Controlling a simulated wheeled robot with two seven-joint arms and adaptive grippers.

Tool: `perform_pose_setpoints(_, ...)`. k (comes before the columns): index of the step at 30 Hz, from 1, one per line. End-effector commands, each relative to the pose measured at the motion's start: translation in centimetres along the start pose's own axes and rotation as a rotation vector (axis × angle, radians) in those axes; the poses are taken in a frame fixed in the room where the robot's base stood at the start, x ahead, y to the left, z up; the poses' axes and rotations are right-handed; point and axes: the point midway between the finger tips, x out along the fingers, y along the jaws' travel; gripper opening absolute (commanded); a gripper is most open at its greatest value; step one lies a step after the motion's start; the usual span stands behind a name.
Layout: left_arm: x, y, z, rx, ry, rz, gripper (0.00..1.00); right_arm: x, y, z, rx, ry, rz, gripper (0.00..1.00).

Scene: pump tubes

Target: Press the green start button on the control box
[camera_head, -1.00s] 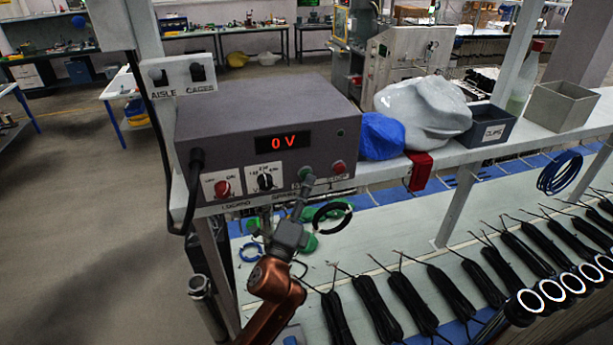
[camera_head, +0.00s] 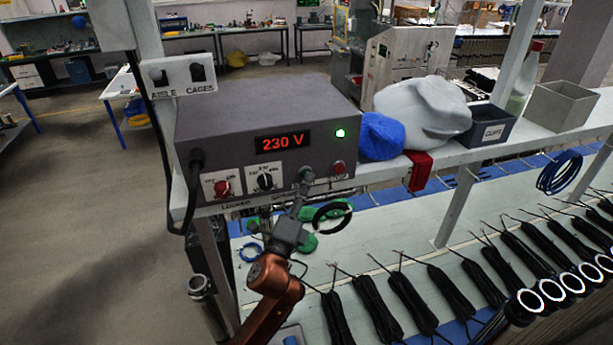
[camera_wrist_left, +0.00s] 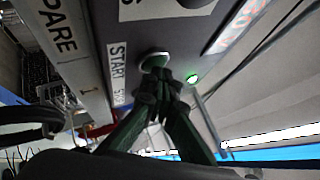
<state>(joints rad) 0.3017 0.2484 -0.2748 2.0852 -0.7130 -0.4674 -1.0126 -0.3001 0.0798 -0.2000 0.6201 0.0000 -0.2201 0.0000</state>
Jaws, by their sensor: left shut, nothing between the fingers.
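The grey control box (camera_head: 235,115) stands on the shelf at the left of the head view. Its display (camera_head: 282,142) reads 230 V in red, and a green lamp (camera_head: 340,133) is lit at its upper right. My left gripper (camera_head: 305,181) reaches up to the box's lower front, fingers shut and empty. In the left wrist view the fingertips (camera_wrist_left: 158,84) meet at the start button (camera_wrist_left: 155,61), beside the START label (camera_wrist_left: 118,72). The fingers mostly hide the button, so its green colour does not show. My right gripper is not in view.
A red stop button (camera_head: 338,167) is just right of the fingers; a red knob (camera_head: 222,187) and a black selector (camera_head: 265,181) are left. Black cable bundles (camera_head: 408,305) lie on the lower bench.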

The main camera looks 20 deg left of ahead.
Motion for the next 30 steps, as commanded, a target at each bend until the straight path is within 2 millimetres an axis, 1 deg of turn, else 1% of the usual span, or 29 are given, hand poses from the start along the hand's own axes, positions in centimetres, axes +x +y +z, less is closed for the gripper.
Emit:
perform_pose_setpoints(10, -0.1, -0.1, 0.0, 0.000, -0.002, 0.001, 0.00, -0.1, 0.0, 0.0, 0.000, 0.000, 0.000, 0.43)
perform_pose_setpoints(21, -1.4, -1.0, -1.0, -0.001, -0.001, 0.000, 0.00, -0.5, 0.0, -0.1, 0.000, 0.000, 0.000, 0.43)
perform_pose_setpoints(30, -1.5, -1.1, -1.0, 0.000, -0.001, 0.000, 0.00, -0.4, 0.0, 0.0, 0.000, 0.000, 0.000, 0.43)
